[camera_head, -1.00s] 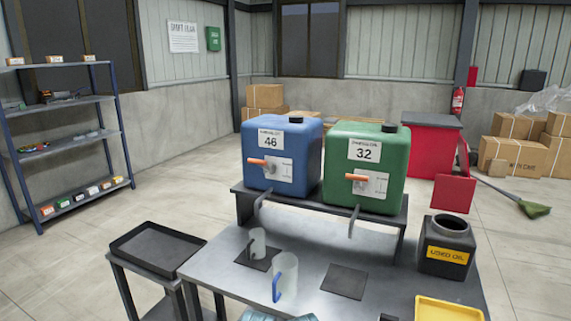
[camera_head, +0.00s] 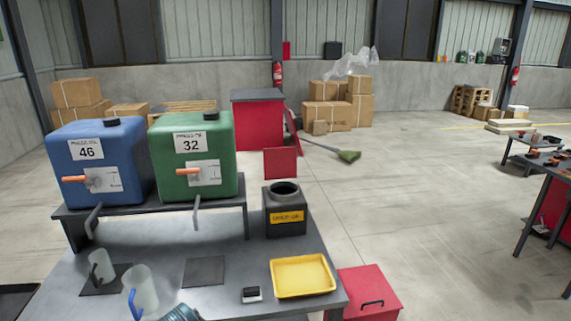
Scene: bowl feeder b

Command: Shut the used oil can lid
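The used oil can (camera_head: 285,217) is a dark square can with a yellow label, standing upright at the back right of the grey workbench. Its round neck (camera_head: 284,188) is open at the top. A red square panel (camera_head: 281,163) stands upright just behind the neck and looks like the raised lid; its hinge cannot be made out.
A blue drum (camera_head: 98,165) and a green drum (camera_head: 193,160) stand on a raised shelf left of the can. A yellow tray (camera_head: 302,276) and a small dark device (camera_head: 251,295) lie in front. Clear jugs (camera_head: 145,290) stand front left. A red bin (camera_head: 370,294) stands right of the bench.

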